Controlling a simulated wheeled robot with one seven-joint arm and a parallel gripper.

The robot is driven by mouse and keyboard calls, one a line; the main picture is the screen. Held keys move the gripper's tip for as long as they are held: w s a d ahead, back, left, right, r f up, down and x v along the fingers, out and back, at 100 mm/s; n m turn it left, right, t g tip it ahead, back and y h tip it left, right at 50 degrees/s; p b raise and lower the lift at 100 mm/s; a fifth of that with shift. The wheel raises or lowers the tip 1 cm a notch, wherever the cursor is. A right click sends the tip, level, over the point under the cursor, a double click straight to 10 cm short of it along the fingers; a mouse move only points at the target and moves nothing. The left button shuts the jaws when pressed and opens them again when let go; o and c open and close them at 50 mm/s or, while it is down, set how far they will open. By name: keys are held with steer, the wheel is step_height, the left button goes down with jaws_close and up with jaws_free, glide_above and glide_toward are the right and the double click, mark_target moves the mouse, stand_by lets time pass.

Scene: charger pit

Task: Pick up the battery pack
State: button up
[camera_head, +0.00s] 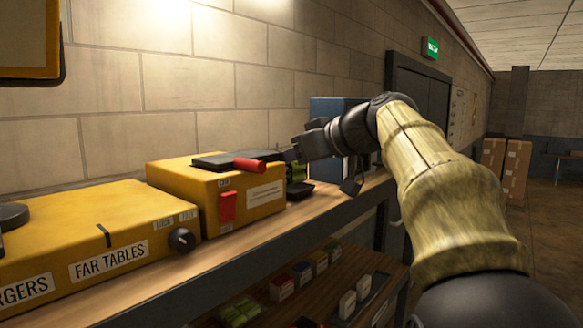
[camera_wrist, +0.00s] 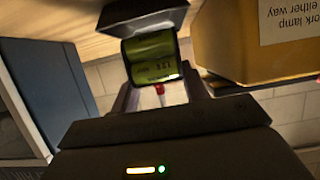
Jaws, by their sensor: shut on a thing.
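The battery pack (camera_wrist: 155,68) is a green block with small markings, seen in the wrist view between the two fingers. In the head view part of it (camera_head: 297,173) shows just right of a yellow box on the shelf. A black base (camera_wrist: 145,17) is at its far end, and it also shows on the shelf in the head view (camera_head: 299,190). I cannot tell whether the pack touches this base. My gripper (camera_head: 294,155) reaches in from the right and is shut on the pack. Its fingers (camera_wrist: 158,95) hide part of the pack.
The yellow box (camera_head: 265,212) with a red switch and a black-and-red tool on top stands close left of my gripper. A longer yellow case (camera_head: 75,245) is further left. A blue box (camera_head: 330,108) stands behind my gripper. A lower shelf holds small boxes (camera_head: 282,287).

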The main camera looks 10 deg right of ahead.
step_height(320, 180, up, 7)
steer(key=shift+r+p, duration=0.1)
steer(key=shift+p, duration=0.45)
steer(key=shift+r, duration=0.5)
